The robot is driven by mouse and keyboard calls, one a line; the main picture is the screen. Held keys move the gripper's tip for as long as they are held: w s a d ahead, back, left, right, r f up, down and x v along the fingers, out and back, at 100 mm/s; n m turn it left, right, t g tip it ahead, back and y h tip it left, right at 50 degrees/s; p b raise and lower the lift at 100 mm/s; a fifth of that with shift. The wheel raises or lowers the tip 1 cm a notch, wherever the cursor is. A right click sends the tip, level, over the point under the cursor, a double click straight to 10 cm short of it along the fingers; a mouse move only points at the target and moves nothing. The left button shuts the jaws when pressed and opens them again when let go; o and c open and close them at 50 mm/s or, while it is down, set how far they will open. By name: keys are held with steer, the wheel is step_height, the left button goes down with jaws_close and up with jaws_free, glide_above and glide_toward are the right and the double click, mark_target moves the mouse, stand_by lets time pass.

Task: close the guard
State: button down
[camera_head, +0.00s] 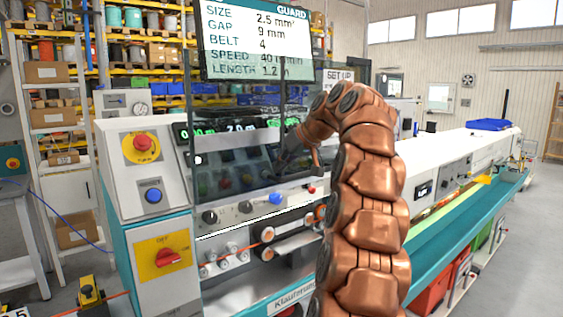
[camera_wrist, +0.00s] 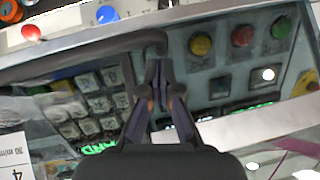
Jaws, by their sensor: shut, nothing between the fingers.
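The guard (camera_head: 235,165) is a clear, dark-edged panel across the front of the cable machine in the head view. Its lower edge lies just above a row of knobs; I cannot tell whether it is fully seated. My gripper (camera_head: 283,166) is small and dark there, at the right part of the panel, partly hidden by my copper-coloured arm. In the wrist view my gripper (camera_wrist: 160,94) has its fingers together, with nothing between them. A dark curved bar (camera_wrist: 110,46) lies just beyond the fingertips; I cannot tell whether they touch it.
A screen (camera_head: 255,38) headed GUARD hangs above. A control box with a red button (camera_head: 142,141) and a red switch (camera_head: 168,258) stands at left. A keypad (camera_wrist: 92,103) and coloured buttons (camera_wrist: 242,36) show behind the fingers. A long teal-edged bench (camera_head: 465,210) runs right.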

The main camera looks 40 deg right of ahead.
steer(key=shift+f, duration=0.4)
stand_by(0.3)
step_height(320, 180, down, 38)
steer(key=b, duration=2.5)
steer(key=shift+f, duration=0.15)
steer(key=shift+s+a+f+b, duration=0.1)
steer(key=shift+a+f+b, duration=0.05)
steer(key=shift+f+b, duration=0.15)
steer(key=shift+r, duration=0.1)
steer(key=s+d+r+p, duration=0.2)
steer(key=s+r, duration=0.5)
steer(key=r, duration=0.5)
